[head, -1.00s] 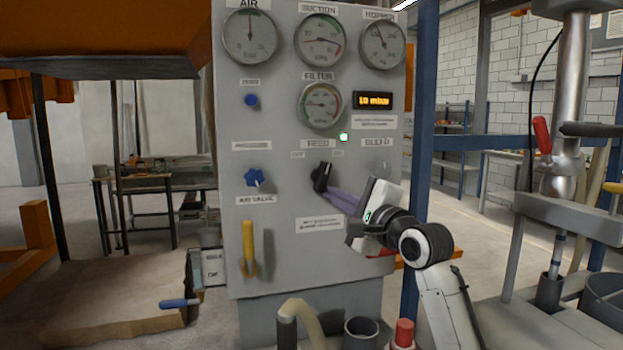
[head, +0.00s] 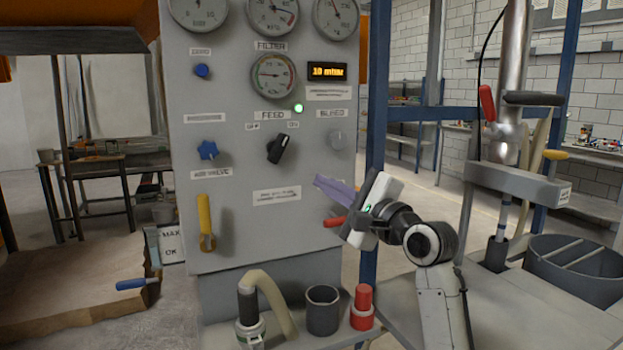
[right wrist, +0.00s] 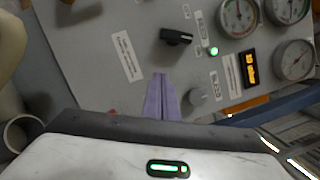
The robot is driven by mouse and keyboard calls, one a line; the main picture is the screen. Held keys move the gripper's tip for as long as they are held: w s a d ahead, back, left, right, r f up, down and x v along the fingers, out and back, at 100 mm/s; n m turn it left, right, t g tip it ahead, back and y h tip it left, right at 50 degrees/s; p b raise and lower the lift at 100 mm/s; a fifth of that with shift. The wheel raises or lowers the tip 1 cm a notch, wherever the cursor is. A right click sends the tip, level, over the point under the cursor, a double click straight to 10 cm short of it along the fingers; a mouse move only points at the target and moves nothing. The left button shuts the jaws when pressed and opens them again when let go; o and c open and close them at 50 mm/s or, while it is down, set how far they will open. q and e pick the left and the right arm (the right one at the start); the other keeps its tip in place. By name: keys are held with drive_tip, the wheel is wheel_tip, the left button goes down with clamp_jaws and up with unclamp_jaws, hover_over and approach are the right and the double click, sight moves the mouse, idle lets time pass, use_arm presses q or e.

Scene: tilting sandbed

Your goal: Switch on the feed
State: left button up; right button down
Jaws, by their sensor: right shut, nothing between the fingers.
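The feed switch (head: 281,148) is a black rotary knob under the FEED label on the grey panel (head: 240,235). Its pointer end tilts up to the right, toward the ON label. A green lamp (head: 298,108) glows above it. The knob also shows in the right wrist view (right wrist: 176,37), beyond my fingers. My right gripper (head: 318,183) has its purple fingers shut and empty, below and to the right of the knob and apart from it. The purple fingers also show in the right wrist view (right wrist: 160,82). My left gripper is not in view.
The display (head: 327,70) reads 10 mbar. The bleed knob (head: 337,140), blue valve knob (head: 207,150), yellow handle (head: 206,222) and a partly hidden red handle (head: 334,221) are on the panel. A hose (head: 272,295) and dark cup (head: 322,310) stand below it.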

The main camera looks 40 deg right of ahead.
drive_tip(key=shift+s+a+f, duration=0.1)
drive_tip(key=shift+s+f, duration=0.1)
drive_tip(key=shift+s, duration=1.45)
drive_tip(key=a+f+n+g+y, duration=0.15)
drive_tip(key=a+f+n, duration=0.25)
drive_tip(key=f, duration=0.7)
drive_tip(key=a+f+n+g, duration=0.3)
drive_tip(key=a+f+n, duration=0.15)
drive_tip(key=f, duration=0.65)
drive_tip(key=a+f+n+g, duration=0.2)
drive_tip(key=a+f+n, duration=0.25)
drive_tip(key=f, duration=0.65)
drive_tip(key=s+a+f+n+g+y, duration=0.1)
drive_tip(key=s+a+f+n+g, duration=0.1)
drive_tip(key=s+a+f+n, duration=0.4)
drive_tip(key=s+a+f+n+g+y, duration=0.1)
drive_tip(key=s+a+f+n, duration=0.6)
drive_tip(key=s+f, duration=0.9)
drive_tip(key=a+g, duration=0.1)
drive_tip(key=a, duration=0.2)
drive_tip(key=shift+a, duration=0.25)
drive_tip(key=shift+d+y, duration=0.15)
drive_tip(key=shift+y, duration=0.1)
